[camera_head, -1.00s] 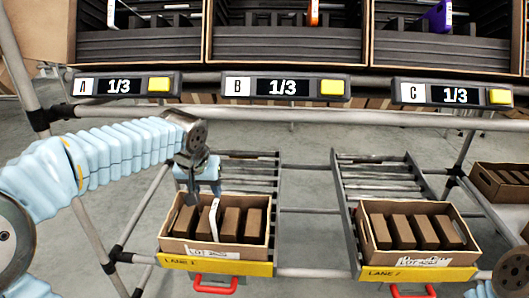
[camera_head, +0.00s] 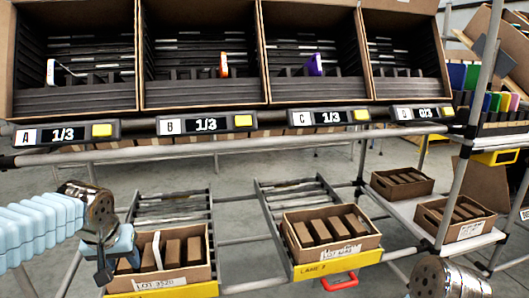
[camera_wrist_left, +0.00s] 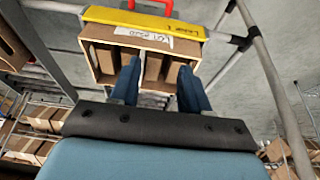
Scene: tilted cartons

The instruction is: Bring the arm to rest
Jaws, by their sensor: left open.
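My left gripper (camera_head: 112,262) hangs at the lower left of the head view, at the left end of the lane 1 carton (camera_head: 186,276). In the left wrist view its two blue fingers (camera_wrist_left: 160,88) stand apart with nothing gripped, and the carton (camera_wrist_left: 105,68) lies beyond them. The carton holds several brown blocks and one white upright item (camera_head: 157,250). My left arm (camera_head: 40,222) comes in from the left edge. A round end of my right arm (camera_head: 448,280) shows at the bottom right; its gripper is out of view.
A second carton (camera_head: 332,252) of brown blocks stands on the next to right lane. Upper bins A to D hold a white, an orange (camera_head: 224,65) and a purple item (camera_head: 315,64). More cartons (camera_head: 402,186) stand at right. Grey rails (camera_head: 250,142) cross in front.

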